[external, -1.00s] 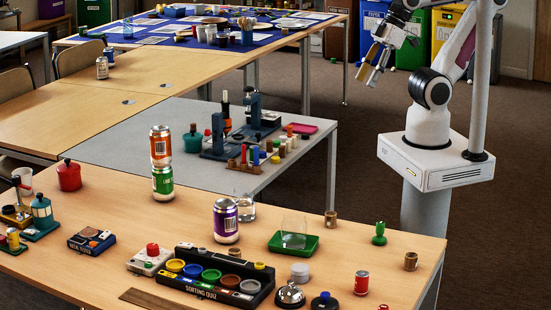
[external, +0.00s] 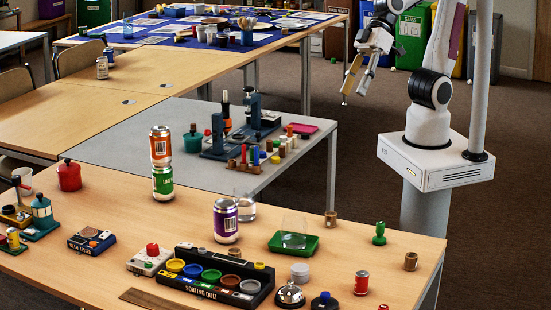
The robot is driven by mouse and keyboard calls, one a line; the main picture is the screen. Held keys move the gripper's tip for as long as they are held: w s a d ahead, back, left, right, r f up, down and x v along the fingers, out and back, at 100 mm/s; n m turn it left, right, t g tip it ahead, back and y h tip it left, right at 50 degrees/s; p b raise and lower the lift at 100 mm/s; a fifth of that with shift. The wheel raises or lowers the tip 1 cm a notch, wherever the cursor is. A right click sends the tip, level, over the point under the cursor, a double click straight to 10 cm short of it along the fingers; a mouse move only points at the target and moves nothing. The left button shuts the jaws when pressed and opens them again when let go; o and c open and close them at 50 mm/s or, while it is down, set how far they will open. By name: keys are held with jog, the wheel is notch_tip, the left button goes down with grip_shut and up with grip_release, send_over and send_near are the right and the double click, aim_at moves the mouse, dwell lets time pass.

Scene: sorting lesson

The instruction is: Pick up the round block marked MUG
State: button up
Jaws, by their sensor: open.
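No marking MUG is readable on any block in the external view. Small round pieces on the near wooden table include a white one (external: 300,273), a brown one (external: 330,219) at the back edge and another brown one (external: 411,261) at the right. I cannot tell which, if any, is the block marked MUG. My gripper (external: 354,91) is open and empty. It appears in the air above and beyond the near table, apart from everything on it.
A black sorting quiz tray (external: 262,299) with coloured cups stands at the front. The table's right end is sparsely filled.

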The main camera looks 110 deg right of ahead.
jog(key=w+a+f+m+t+y, duration=0.15)
jog(key=a+f, duration=0.25)
jog(key=a, duration=0.6)
jog(key=w+a+f, duration=0.3)
jog(key=a+f, duration=0.1)
jog(key=a, duration=0.6)
jog(key=w+a+f+y, duration=0.1)
jog(key=w+a+f, duration=0.25)
jog(key=a, duration=0.65)
jog(key=s+f+t+h, duration=0.1)
jog(key=s+f+h, duration=0.1)
jog(key=s+f, duration=0.4)
jog(key=s+a+f+t+h, duration=0.1)
jog(key=s+f+t+h, duration=0.1)
jog(key=s+f, duration=0.4)
jog(key=s+f+t+h, duration=0.2)
jog(key=s+f, duration=0.4)
jog(key=f, duration=0.4)
jog(key=shift+a+f+h, duration=0.15)
jog(key=shift+a+h, duration=0.1)
jog(key=shift+a, duration=0.1)
jog(key=shift+s+d+f, duration=0.15)
jog(key=shift+s+d, duration=0.1)
